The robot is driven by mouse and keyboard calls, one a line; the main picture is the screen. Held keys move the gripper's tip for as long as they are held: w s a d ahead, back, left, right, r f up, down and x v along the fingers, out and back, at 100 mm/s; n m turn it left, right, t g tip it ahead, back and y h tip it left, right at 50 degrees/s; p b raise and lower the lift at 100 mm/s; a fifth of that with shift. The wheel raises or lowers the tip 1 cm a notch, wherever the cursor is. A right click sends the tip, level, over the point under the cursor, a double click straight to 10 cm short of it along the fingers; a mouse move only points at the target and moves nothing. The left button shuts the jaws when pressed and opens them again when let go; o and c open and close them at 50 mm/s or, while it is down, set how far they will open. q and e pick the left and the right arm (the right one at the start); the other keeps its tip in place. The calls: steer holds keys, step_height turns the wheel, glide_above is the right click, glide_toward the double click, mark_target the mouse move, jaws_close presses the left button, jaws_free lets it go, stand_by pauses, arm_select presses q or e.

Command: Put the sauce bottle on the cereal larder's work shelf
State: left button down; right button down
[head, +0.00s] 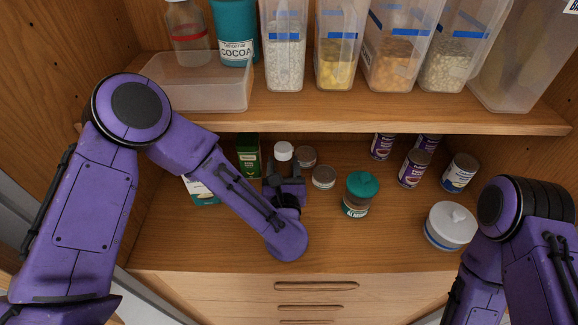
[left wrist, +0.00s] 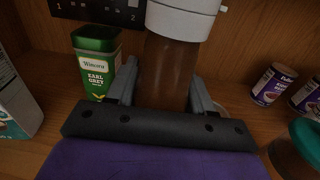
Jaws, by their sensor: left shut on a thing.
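The sauce bottle, brown with a white cap (head: 284,151), stands about upright toward the back of the larder's lower shelf area. It also shows in the left wrist view (left wrist: 168,70), between the fingers of my left gripper. My left gripper (head: 286,183) is shut on the bottle's body. I cannot tell whether the bottle's base touches the wooden work shelf (head: 190,240); the gripper hides it. My right arm comes in at the right edge, but its gripper is out of the picture.
A green Earl Grey tin (head: 248,153) stands left of the bottle. Small jars (head: 323,177), a teal-lidded jar (head: 360,194), several cans (head: 413,168) and a white lidded pot (head: 450,226) stand right. The upper shelf (head: 350,114) overhangs. The left front is clear.

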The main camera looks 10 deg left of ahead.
arm_select(q)
steer(key=shift+s+a+r, duration=0.1)
steer(key=shift+s+r, duration=0.05)
steer(key=shift+a+f+b, duration=0.15)
steer(key=shift+f+b, duration=0.1)
steer(key=shift+b, duration=0.1)
steer(key=shift+c, duration=2.2)
jaws_free()
